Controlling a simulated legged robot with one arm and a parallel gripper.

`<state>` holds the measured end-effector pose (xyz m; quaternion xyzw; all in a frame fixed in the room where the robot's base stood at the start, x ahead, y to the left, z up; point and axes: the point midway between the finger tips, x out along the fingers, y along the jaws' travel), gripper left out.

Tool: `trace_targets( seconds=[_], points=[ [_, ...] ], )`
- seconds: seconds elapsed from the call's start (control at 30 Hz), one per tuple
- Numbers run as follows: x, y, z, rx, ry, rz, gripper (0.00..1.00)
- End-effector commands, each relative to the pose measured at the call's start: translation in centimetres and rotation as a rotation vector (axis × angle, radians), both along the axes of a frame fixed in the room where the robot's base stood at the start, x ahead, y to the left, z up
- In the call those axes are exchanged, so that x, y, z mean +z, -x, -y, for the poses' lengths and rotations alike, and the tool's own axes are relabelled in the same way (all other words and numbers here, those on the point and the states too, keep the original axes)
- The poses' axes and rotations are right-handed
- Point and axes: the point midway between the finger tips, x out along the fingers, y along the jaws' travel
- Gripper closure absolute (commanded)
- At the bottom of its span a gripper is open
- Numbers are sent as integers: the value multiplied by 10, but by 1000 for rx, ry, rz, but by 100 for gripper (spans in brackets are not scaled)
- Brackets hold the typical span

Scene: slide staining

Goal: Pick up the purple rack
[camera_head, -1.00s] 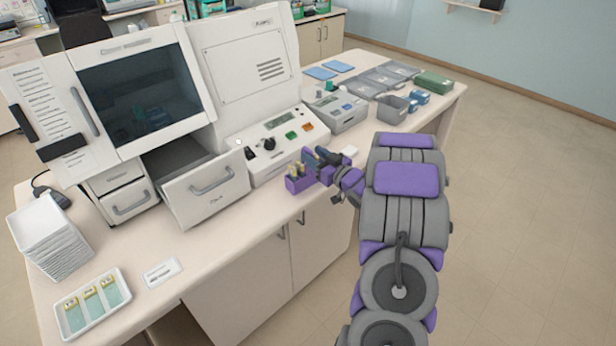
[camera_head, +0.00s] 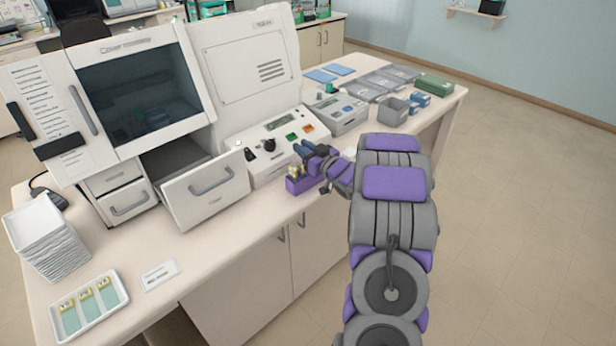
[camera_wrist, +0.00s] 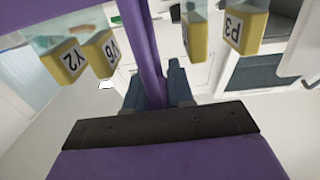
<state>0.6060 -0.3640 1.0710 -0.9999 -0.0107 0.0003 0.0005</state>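The purple rack (camera_head: 298,187) stands on the counter in front of the staining machine's control panel and holds several slides with yellow labels. My gripper (camera_head: 310,150) is at the rack's upper right, with its dark blue fingers apart. In the wrist view the rack's purple upright bar (camera_wrist: 145,45) runs down between the two fingers (camera_wrist: 157,90). Yellow-labelled slides (camera_wrist: 105,50) show on both sides of the bar. I cannot tell whether either finger touches it. The rack's lower part is hidden in the wrist view.
An open drawer (camera_head: 206,188) juts out left of the rack. The grey scale-like device (camera_head: 341,112) stands behind and right of my gripper. Grey containers (camera_head: 394,108) are farther right. A white tray of slides (camera_head: 90,306) and stacked trays (camera_head: 48,238) are at left.

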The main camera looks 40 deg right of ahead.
Motion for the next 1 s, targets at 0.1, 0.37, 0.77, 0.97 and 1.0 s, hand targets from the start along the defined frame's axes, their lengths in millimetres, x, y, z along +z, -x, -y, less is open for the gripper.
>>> trace_targets(
  seconds=[0.1, 0.37, 0.77, 0.97, 1.0],
  points=[
    [0, 0, 0, -1, 0, 0, 91],
    [0, 0, 0, -1, 0, 0, 100],
    [1, 0, 0, -1, 0, 0, 100],
    [10, 0, 0, 0, 1, 1, 100],
    [14, 0, 0, 0, 2, 2, 100]
  ],
)
